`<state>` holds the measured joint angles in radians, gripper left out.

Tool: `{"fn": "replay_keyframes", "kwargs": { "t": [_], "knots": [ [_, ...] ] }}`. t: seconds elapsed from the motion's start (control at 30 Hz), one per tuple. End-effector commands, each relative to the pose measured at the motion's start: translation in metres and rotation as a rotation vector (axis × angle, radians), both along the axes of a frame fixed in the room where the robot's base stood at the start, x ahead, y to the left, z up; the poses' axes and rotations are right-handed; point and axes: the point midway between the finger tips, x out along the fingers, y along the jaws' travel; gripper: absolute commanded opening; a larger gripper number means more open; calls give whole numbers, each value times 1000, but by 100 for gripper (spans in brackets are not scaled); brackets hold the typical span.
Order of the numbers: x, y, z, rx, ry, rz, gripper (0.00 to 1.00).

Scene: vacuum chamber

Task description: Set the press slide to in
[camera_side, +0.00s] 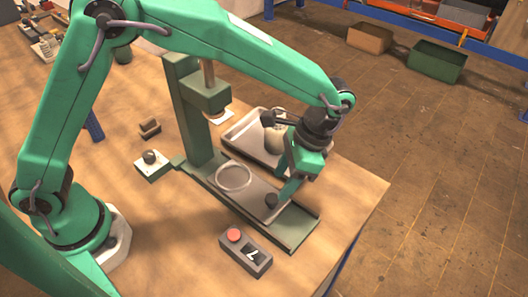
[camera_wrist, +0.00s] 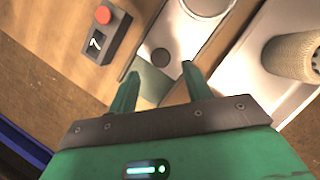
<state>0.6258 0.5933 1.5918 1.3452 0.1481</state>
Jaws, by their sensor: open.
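The press (camera_side: 190,115) is a green column with a head and a ram above a long green base rail (camera_side: 299,228). The press slide (camera_side: 247,192) is a grey plate on that rail, with a round ring on it and a dark knob (camera_side: 271,200) near its outer end. The ring lies in front of the column. In the wrist view the slide (camera_wrist: 182,42) and its knob (camera_wrist: 160,57) show ahead of my fingers. My gripper (camera_wrist: 160,76) is open and empty, its fingertips just short of the knob, which lies between their lines. It is low over the slide in the side view (camera_side: 284,197).
A control box (camera_side: 245,252) with a red button and a display reading 7 stands in front of the rail. A metal tray (camera_side: 234,139) with a cream cylinder (camera_side: 275,138) lies behind it. A white box with a knob (camera_side: 153,165) and dark blocks (camera_side: 150,127) stand left.

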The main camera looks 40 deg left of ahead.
Motion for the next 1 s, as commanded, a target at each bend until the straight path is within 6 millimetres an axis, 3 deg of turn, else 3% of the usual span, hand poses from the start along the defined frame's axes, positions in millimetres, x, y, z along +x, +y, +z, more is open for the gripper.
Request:
{"fn": "replay_keyframes", "kwargs": {
  "t": [0.3, 1.0],
  "knots": [
    [8, -6, 24, 0, 0, 0, 50],
    [6, -11, 20, 5, -2, -2, 50]
  ]
}}
